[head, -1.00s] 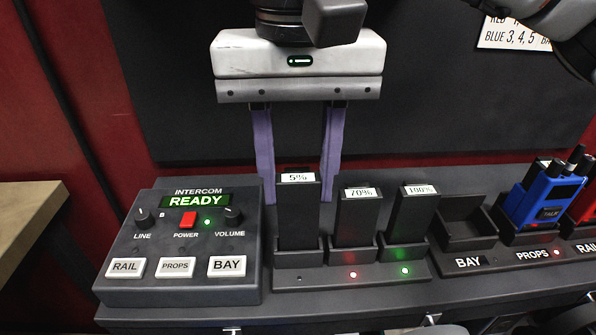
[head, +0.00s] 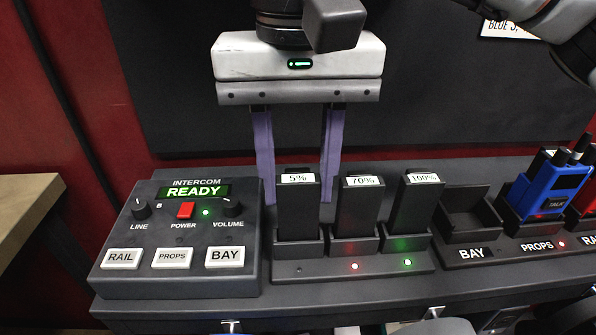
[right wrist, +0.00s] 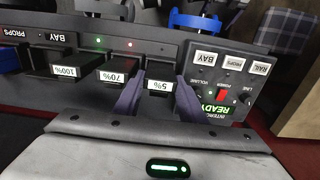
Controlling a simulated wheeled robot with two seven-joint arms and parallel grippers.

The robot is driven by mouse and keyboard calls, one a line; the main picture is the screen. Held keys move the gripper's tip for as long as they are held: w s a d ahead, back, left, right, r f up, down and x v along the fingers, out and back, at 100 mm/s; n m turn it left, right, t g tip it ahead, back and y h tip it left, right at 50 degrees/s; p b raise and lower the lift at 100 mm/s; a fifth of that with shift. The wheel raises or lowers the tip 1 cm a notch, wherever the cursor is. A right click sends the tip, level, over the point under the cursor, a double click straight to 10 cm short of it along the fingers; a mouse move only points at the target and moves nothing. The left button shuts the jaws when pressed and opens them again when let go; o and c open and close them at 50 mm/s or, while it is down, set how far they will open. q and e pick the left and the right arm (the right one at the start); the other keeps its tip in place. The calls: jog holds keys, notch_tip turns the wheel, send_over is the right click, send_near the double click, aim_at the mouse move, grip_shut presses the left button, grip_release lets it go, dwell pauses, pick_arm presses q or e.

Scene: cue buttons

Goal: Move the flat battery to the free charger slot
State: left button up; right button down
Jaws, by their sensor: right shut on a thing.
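The 5% battery (head: 298,208) is a dark upright block with a white label, in the left slot of the charger (head: 345,270). It also shows in the right wrist view (right wrist: 160,72). My right gripper (head: 298,195) is shut on it, with a purple finger at each side. The lamp before this slot is dark. The 70% battery (head: 356,207) stands in the middle slot with a red lamp, and the 100% battery (head: 415,207) in the right slot with a green lamp. How deep the 5% battery sits is hidden by the slot's front wall. My left gripper is not in view.
The intercom box (head: 180,225) reads READY and stands close left of the charger. At right are an empty cradle marked BAY (head: 470,225) and a blue radio (head: 548,188) in the PROPS cradle. A dark panel (head: 430,110) rises behind.

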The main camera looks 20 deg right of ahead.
jog(key=shift+f, duration=0.25)
jog(key=c, duration=1)
grip_release()
jog(key=shift+c, duration=0.2)
